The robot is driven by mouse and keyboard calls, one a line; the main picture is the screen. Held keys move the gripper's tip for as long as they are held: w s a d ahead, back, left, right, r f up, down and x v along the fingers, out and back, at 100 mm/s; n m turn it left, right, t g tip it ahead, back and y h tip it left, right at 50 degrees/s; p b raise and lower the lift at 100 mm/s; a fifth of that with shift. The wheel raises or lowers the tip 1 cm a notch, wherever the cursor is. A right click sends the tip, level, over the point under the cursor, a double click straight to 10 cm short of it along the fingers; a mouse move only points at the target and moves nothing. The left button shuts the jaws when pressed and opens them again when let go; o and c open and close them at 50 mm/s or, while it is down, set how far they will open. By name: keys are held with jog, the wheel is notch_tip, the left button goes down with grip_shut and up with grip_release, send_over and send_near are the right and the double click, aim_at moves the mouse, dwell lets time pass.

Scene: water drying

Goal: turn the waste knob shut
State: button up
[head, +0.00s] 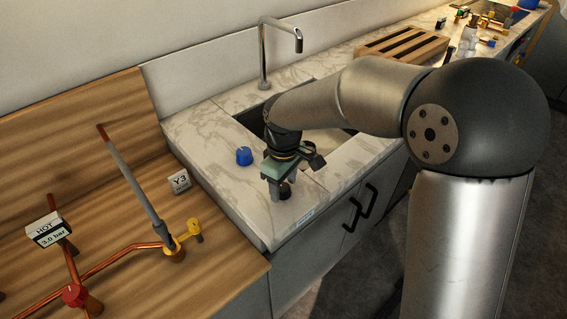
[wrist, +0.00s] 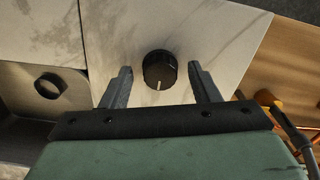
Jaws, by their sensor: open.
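A black round knob (wrist: 159,70) with a white pointer line stands on the marble counter; I take it as the waste knob, though no readable label confirms this. In the wrist view the line points toward my gripper's palm. My gripper (wrist: 160,68) is open, with one finger on each side of the knob and a visible gap on both sides. In the head view my gripper (head: 278,192) points down at the counter's front corner, and the knob (head: 285,191) shows dark and partly hidden at the fingers. Finger height against the knob is hard to tell.
A blue knob (head: 244,156) stands on the counter left of my gripper. The sink with its dark drain (wrist: 49,86) lies beside the knob.

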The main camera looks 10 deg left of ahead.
aim_at(283, 187)
notch_tip(283, 187, up, 17)
dwell(0.4)
jog(key=s+d+f+m, duration=0.4)
jog(key=s+d, duration=0.2)
jog(key=d, duration=0.2)
jog(key=s+d+f+m, duration=0.4)
jog(key=s+d+m, duration=0.1)
jog(key=d, duration=0.4)
jog(key=s+d+f+m, duration=0.4)
jog(key=s+d+f, duration=0.1)
jog(key=d, duration=0.4)
jog(key=shift+s+m, duration=0.3)
jog(key=shift+s, duration=0.5)
jog(key=shift+f, duration=0.1)
